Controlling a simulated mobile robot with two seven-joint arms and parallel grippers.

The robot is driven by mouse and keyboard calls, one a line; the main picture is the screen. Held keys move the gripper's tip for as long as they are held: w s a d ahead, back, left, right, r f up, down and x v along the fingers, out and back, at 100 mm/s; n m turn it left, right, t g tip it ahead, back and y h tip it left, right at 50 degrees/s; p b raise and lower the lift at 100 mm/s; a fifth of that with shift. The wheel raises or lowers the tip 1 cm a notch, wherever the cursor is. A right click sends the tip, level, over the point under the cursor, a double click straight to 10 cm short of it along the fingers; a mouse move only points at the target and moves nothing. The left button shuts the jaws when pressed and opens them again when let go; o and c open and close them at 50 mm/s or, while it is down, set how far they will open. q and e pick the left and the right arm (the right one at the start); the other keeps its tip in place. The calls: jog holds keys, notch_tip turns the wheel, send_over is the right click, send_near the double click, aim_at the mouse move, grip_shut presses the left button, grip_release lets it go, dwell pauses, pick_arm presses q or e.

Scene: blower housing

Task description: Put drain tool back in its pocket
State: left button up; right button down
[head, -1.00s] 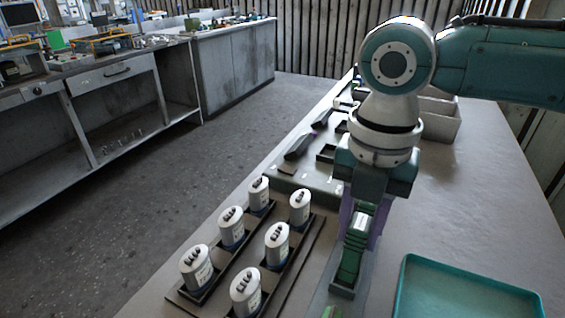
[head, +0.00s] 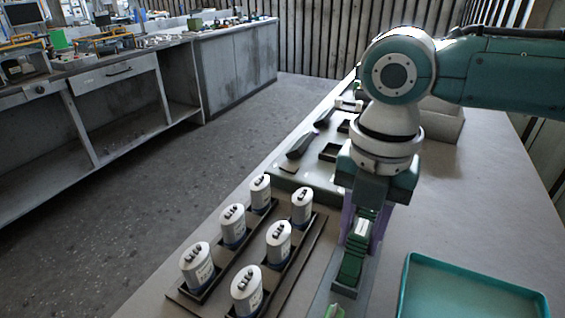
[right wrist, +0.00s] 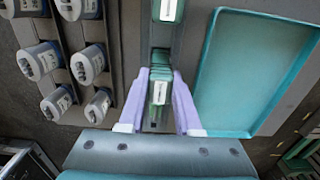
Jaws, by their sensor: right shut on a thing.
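The drain tool appears to be the green ribbed piece with a white label (head: 352,266). It stands nearly upright between the purple fingers of my right gripper (head: 359,232), which is shut on it. Its lower end is at a dark narrow pocket (head: 344,292) on the grey strip; I cannot tell how deep it sits. In the right wrist view the same green piece (right wrist: 160,75) shows between the two fingers (right wrist: 158,100). A second green piece with a white label (right wrist: 168,9) lies farther along the strip. My left gripper is not in view.
A dark rack with several white canisters (head: 278,243) stands left of the strip. A teal tray (head: 403,290) lies to the right. Dark-handled tools (head: 300,145) and small trays lie behind. The table right of my arm is mostly clear.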

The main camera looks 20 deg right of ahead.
jog(key=shift+f, duration=0.55)
jog(key=c, duration=0.5)
grip_release()
notch_tip(320, 180, up, 10)
dwell(0.3)
